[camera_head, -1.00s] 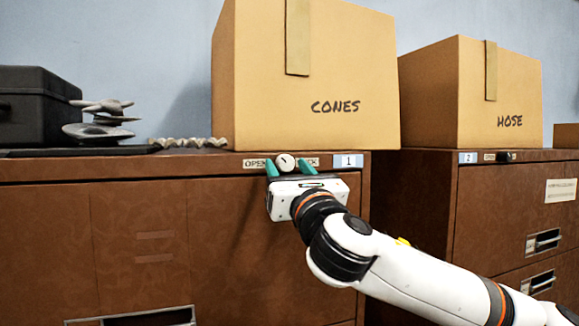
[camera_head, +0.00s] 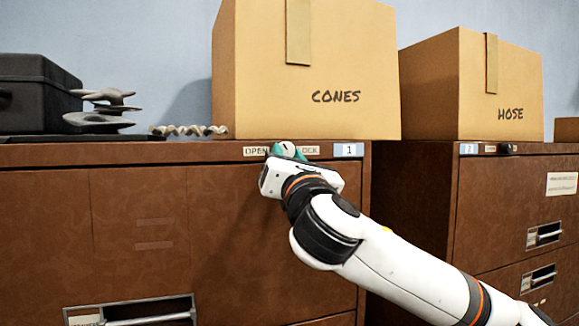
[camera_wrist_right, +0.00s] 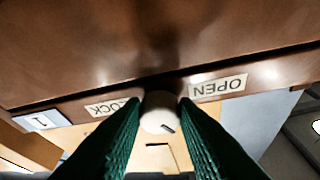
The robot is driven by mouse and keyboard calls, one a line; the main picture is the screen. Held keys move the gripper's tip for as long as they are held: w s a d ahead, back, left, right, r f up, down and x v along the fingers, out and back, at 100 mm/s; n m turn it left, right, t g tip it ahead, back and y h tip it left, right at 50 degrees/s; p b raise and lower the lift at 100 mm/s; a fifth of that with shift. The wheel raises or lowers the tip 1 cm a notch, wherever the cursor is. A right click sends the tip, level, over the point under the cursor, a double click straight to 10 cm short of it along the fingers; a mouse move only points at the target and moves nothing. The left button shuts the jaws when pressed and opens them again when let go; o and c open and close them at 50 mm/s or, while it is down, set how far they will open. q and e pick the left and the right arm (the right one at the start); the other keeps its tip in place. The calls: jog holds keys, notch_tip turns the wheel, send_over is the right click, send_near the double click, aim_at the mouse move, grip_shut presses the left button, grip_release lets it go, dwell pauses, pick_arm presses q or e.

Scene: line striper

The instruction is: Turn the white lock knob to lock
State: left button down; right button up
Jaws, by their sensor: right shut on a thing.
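The white lock knob (camera_head: 287,147) sits on the top front edge of the brown cabinet (camera_head: 140,225) marked 1, between an OPEN label (camera_head: 256,151) and a LOCK label (camera_head: 307,150). My right gripper (camera_head: 286,154) is at the knob, its green fingers shut on it from either side. In the right wrist view the knob (camera_wrist_right: 158,112) sits between the two fingers, with a dark mark on its face. That view is upside down, so the OPEN label (camera_wrist_right: 218,86) is on the right and the LOCK label (camera_wrist_right: 112,107) on the left. My left gripper is not in view.
A CONES box (camera_head: 310,80) stands on the cabinet just behind the knob. A HOSE box (camera_head: 495,85) stands on the second cabinet (camera_head: 510,210) at right. A black case (camera_head: 40,95) and a grey stacked object (camera_head: 102,110) are at the left. The cabinet front is clear.

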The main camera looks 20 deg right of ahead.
jog(key=shift+a+r+m+g+h+b, duration=0.15)
jog(key=shift+m+g+h+b, duration=0.75)
jog(key=shift+m, duration=2.15)
jog(key=shift+a+r+m+g+h+b, duration=0.2)
jog(key=shift+m+g+h+b, duration=0.65)
jog(key=shift+m, duration=2.15)
jog(key=shift+a+r+m+g+h+b, duration=0.15)
jog(key=shift+m+g+h+b, duration=0.7)
jog(key=shift+m, duration=2.2)
jog(key=shift+d, duration=0.1)
jog(key=o, duration=1)
jog(key=b+v, duration=0.3)
jog(key=v, duration=0.1)
jog(key=b+v, duration=0.3)
jog(key=v, duration=0.1)
jog(key=b+v, duration=0.3)
jog(key=v, duration=0.1)
jog(key=shift+d+r+b, duration=0.1)
jog(key=shift+r+b, duration=0.15)
jog(key=shift+b, duration=0.05)
